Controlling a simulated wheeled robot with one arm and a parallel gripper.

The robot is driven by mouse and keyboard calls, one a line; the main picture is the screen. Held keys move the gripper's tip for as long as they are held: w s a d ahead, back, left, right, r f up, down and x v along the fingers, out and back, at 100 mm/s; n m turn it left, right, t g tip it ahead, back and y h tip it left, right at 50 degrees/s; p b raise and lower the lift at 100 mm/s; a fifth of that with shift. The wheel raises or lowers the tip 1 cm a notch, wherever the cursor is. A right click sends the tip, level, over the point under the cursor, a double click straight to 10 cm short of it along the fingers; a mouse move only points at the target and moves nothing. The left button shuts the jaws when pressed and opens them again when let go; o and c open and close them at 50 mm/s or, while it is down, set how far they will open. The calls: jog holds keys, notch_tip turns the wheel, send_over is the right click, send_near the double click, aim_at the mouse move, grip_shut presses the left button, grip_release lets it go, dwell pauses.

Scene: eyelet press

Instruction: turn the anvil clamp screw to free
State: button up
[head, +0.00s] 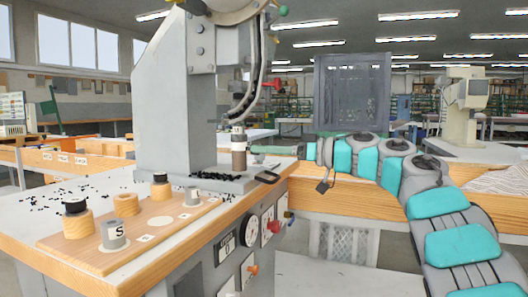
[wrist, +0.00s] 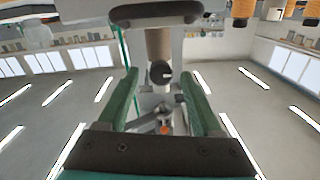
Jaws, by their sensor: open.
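The press's brown anvil post (head: 239,157) stands upright on the grey press base, below the press head. It also shows in the wrist view (wrist: 158,46). A dark round knob with a pale mark (wrist: 160,78), which looks like the anvil clamp screw, faces the wrist camera beside the post. I cannot make it out clearly in the head view. My gripper (head: 255,149) comes in level from the right. Its green fingers are open (wrist: 159,88), spread left and right of the knob with gaps on both sides. I cannot tell how deep the knob sits between the tips.
A wooden board (head: 160,228) with several holders and tools lies at the table's left front. A dark flat piece (head: 267,177) lies by the base's edge. A red knob (head: 276,84) sits on the press above my gripper. Dials and knobs line the table's front panel (head: 250,232).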

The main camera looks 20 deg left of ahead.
jog(key=shift+a, duration=0.55)
grip_shut()
